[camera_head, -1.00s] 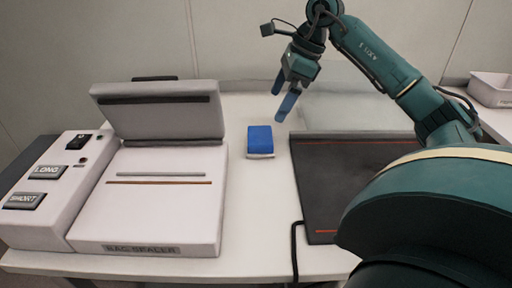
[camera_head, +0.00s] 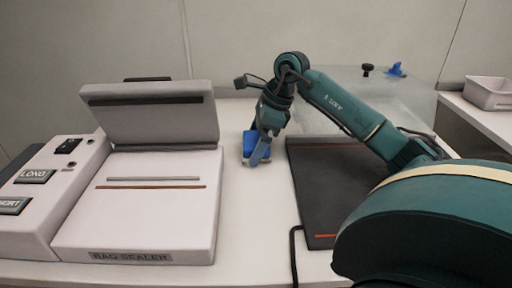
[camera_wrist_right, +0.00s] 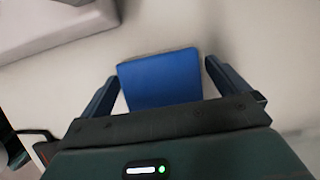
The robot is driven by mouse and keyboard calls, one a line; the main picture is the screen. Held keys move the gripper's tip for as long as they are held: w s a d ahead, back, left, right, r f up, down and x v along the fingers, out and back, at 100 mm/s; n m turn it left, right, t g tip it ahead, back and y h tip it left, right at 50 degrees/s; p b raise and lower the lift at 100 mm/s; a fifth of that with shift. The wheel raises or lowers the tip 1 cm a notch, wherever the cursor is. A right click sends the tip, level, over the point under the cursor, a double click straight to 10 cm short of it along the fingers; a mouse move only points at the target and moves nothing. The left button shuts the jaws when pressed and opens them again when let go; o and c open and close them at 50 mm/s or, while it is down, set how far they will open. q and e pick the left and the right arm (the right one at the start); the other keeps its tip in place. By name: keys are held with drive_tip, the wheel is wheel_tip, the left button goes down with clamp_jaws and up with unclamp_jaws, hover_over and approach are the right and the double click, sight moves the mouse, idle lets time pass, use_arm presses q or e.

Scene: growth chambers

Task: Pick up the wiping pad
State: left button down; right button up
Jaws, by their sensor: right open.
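The wiping pad (camera_head: 249,141) is a blue block with a pale underside. It lies on the white table between the bag sealer and the dark mat, partly hidden by my right gripper in the head view. My right gripper (camera_head: 259,156) is over the pad with its fingers pointing down. In the right wrist view the blue pad (camera_wrist_right: 160,78) sits between the two fingers of the right gripper (camera_wrist_right: 161,80), which are open with a gap on each side. My left gripper is not in view.
A bag sealer (camera_head: 140,215) with a raised lid stands to the left. A dark mat (camera_head: 325,190) lies to the right, with a black cable (camera_head: 294,250) at its near left edge. A translucent box (camera_head: 400,95) stands behind the mat. A white bin (camera_head: 490,93) is at far right.

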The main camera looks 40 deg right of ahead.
sight(256, 139)
drive_tip(key=shift+c, duration=0.6)
drive_tip(key=c, duration=0.7)
wheel_tip(256, 139, up, 9)
drive_tip(key=p, duration=0.3)
drive_tip(key=shift+r, duration=0.55)
drive_tip(key=o, duration=0.5)
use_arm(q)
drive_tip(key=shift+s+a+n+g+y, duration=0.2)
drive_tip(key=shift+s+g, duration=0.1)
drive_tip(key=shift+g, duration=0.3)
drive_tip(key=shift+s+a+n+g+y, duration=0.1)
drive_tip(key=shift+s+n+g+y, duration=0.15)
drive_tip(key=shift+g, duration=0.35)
use_arm(e)
drive_tip(key=c, duration=0.4)
